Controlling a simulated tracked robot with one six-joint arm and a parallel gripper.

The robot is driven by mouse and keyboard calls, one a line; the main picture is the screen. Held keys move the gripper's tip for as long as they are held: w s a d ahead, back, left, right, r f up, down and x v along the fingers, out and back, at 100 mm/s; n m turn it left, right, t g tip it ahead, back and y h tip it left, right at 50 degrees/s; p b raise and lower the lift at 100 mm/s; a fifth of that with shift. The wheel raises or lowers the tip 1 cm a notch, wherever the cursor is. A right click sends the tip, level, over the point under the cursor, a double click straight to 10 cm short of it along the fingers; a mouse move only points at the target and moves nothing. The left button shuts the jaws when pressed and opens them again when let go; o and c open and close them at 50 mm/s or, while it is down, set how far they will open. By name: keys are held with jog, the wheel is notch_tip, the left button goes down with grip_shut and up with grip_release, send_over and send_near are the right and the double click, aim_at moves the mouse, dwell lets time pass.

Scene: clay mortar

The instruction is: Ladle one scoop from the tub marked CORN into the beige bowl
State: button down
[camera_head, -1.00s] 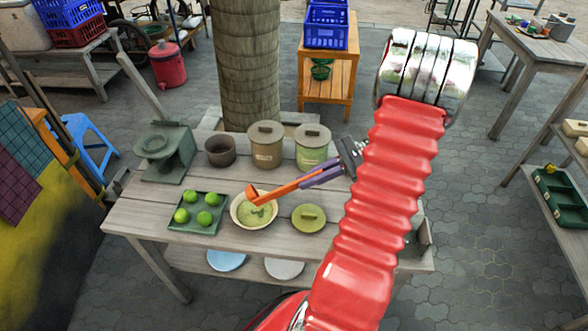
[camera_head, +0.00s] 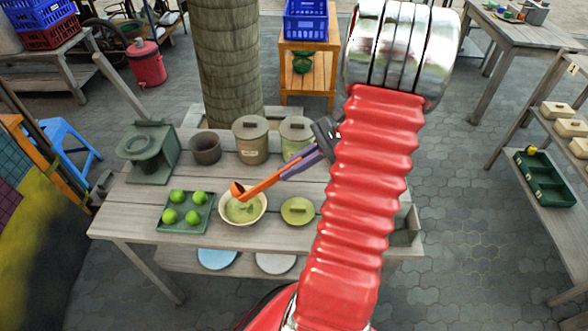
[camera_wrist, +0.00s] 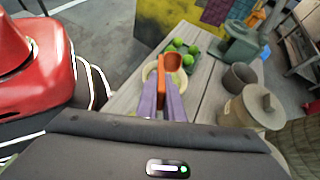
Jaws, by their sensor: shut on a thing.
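My gripper (camera_head: 287,170) has purple fingers and is shut on the handle of an orange ladle (camera_head: 258,187). The ladle's cup is over the back-left rim of the beige bowl (camera_head: 262,217); I cannot tell whether it touches. The cup's contents cannot be made out. The bowl holds something pale green. In the wrist view the ladle (camera_wrist: 174,63) reaches out beyond the fingers, over the bowl (camera_wrist: 150,77). A beige lidded tub (camera_head: 250,145) and a green lidded tub (camera_head: 292,133) stand behind. I cannot read CORN on either; my arm partly covers the green one.
A green tray (camera_head: 168,226) with several green limes is left of the bowl. A green lid (camera_head: 298,211) lies right of it. A brown pot (camera_head: 205,149) and green scale (camera_head: 147,150) stand at the back left. My red arm hides the table's right part.

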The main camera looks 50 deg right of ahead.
jog(key=w+a+r+n+g+h, duration=0.1)
jog(key=w+a+r+g+h, duration=0.4)
jog(key=a+r+h, duration=0.3)
jog(key=shift+a+h, duration=1.4)
jog(key=shift+a, duration=0.7)
jog(key=shift+s, duration=0.1)
dwell(0.5)
